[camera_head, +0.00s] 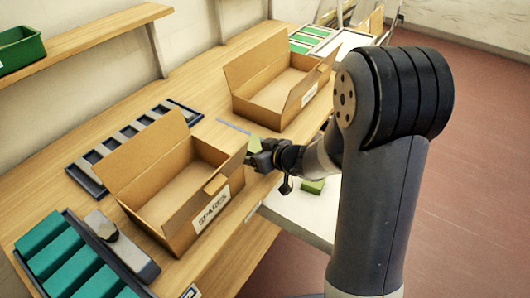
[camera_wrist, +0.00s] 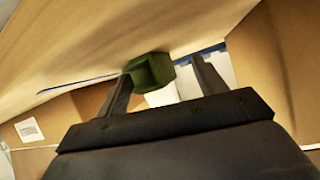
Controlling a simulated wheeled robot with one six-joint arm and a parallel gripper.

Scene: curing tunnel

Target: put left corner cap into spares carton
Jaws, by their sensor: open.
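The spares carton (camera_head: 180,225) stands open on the wooden bench, its SPARES label facing the front. My gripper (camera_head: 256,156) is just right of this carton, low over the bench. A green corner cap (camera_head: 254,143) shows at its fingertips. In the wrist view my gripper (camera_wrist: 162,80) is open, and a dark green cap (camera_wrist: 152,71) lies at the tips, closer to the left finger. I cannot tell whether a finger touches it. A second green cap (camera_head: 313,187) sits on a white surface, partly behind my arm. No marking shows which cap is the left one.
Another open carton (camera_head: 275,112) stands behind and right of my gripper, leaving a narrow gap between the cartons. A blue strip (camera_head: 234,127) lies in that gap. A slotted dark tray (camera_head: 90,178) and a tray of teal blocks (camera_head: 62,220) lie left. A green bin (camera_head: 22,50) is on the shelf.

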